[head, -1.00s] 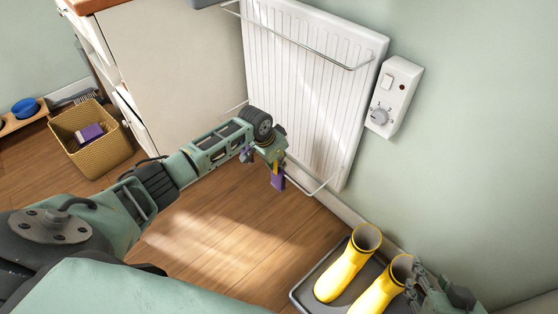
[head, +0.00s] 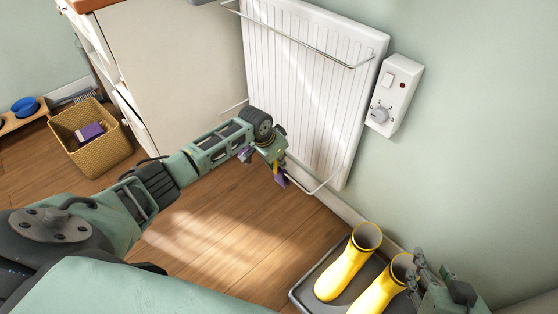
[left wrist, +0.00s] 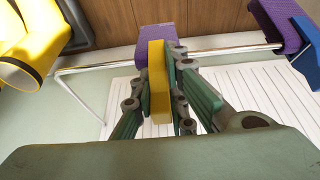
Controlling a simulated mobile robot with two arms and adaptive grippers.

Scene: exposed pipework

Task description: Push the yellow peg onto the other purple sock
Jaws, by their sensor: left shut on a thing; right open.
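The yellow peg (left wrist: 157,80) is between the fingers of my left gripper (left wrist: 165,98), which is shut on it. My left gripper (head: 272,160) is at the lower rail of the radiator. A purple sock (left wrist: 145,55) hangs over this rail directly behind the peg; its end also shows below the gripper in the head view (head: 281,181). I cannot tell how far the peg is over the sock. Another purple sock (left wrist: 257,41) with a blue peg (left wrist: 304,40) is further along the rail. My right gripper (head: 428,272) is open, beside the yellow boots.
The white radiator (head: 300,80) with its wire rails (head: 318,190) is on the wall, a control box (head: 394,95) to its right. Yellow boots (head: 345,270) stand on a grey tray (head: 303,292). A basket (head: 95,150) stands at left. The floor between is clear.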

